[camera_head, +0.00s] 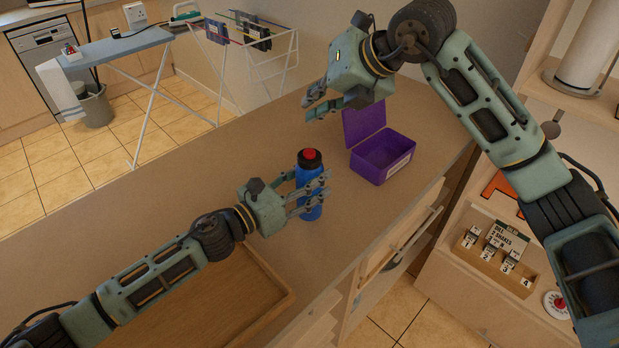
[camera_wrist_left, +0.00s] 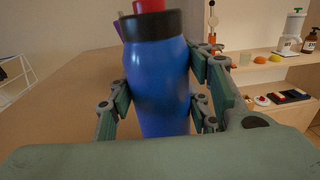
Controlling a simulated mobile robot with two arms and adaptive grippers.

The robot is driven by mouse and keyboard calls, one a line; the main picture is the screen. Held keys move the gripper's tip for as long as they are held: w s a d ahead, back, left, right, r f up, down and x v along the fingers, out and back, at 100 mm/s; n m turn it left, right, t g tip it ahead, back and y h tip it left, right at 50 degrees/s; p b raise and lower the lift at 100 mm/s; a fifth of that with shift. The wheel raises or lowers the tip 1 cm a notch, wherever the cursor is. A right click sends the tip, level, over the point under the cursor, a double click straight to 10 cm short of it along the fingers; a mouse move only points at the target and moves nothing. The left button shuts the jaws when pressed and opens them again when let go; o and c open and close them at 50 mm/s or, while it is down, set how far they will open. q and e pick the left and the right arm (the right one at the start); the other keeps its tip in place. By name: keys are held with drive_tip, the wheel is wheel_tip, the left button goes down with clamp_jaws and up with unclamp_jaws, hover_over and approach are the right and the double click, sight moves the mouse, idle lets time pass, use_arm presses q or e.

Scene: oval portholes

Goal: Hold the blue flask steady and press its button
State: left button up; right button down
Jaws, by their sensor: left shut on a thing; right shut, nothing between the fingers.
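The blue flask (camera_head: 310,178) stands upright on the counter, with a black collar and a red button (camera_head: 309,154) on top. My left gripper (camera_head: 312,190) is shut around the flask's body below the collar. In the left wrist view the flask (camera_wrist_left: 158,90) fills the middle between the fingers, and its red button (camera_wrist_left: 149,5) is cut off by the top edge. My right gripper (camera_head: 318,103) is shut and empty, above the counter, behind and a little right of the flask's top in the head view. It does not touch the flask.
An open purple box (camera_head: 382,157) stands on the counter right of the flask, below my right gripper. A wooden tray (camera_head: 262,268) lies under my left arm. The counter (camera_head: 170,197) is clear to the left. Shelves with small items (camera_head: 497,250) stand at the right.

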idle(0.3)
use_arm(q)
drive_tip(key=o, duration=1.5)
drive_tip(key=shift+o, duration=0.2)
drive_tip(key=v, duration=1.2)
